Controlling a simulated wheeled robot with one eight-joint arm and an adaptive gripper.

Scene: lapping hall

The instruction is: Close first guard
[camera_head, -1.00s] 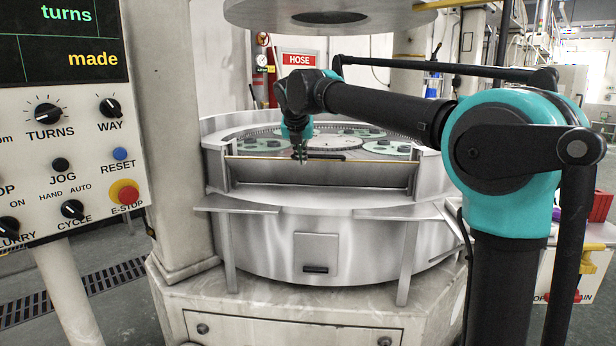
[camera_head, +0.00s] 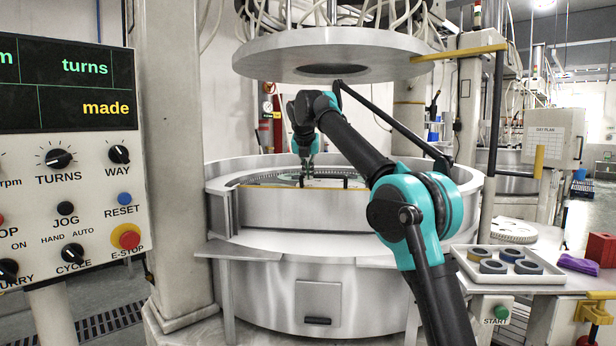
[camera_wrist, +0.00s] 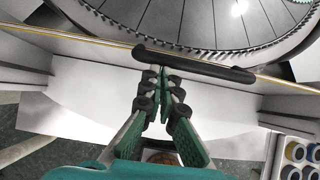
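The first guard (camera_head: 290,205) is a curved metal panel with a yellow top edge, at the front of the round machine basin. It stands roughly upright in the opening of the basin wall. Its yellow edge and black bar handle (camera_wrist: 195,63) cross the wrist view. My gripper (camera_wrist: 160,75) is at the handle, left of its middle, with its green fingers close together. I cannot tell whether the fingertips touch the handle. In the head view my gripper (camera_head: 306,178) is at the guard's top edge, small and partly lost against the basin.
A round upper plate (camera_head: 335,50) hangs above the basin. The control panel (camera_head: 70,180) stands at the left. A white tray (camera_head: 500,285) with several rings is on a shelf at the right, beside a purple cloth (camera_head: 578,263). A toothed ring (camera_wrist: 180,45) lies behind the guard.

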